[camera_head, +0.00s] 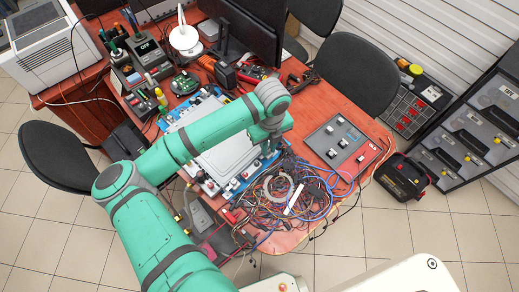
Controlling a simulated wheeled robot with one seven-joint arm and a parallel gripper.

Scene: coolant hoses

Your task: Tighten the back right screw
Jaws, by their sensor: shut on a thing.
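A white, box-like unit (226,158) lies on a blue-edged board (205,112) at the middle of the red table. Small dark and red-topped fittings (233,184) stand along its near edge. My green arm reaches over the board from the lower left. My gripper (269,147) points down at the board's right corner, beside the unit. It is shut on a small part there, which looks like a screw. The fingertips and the part are tiny and partly hidden by my wrist. My forearm covers part of the board's far side, so the screws there are hard to tell apart.
A grey switch panel (337,140) is on the table farther right. A monitor (247,30), a white lamp (185,38) and tools crowd the back. Black chairs (357,72) stand around the table.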

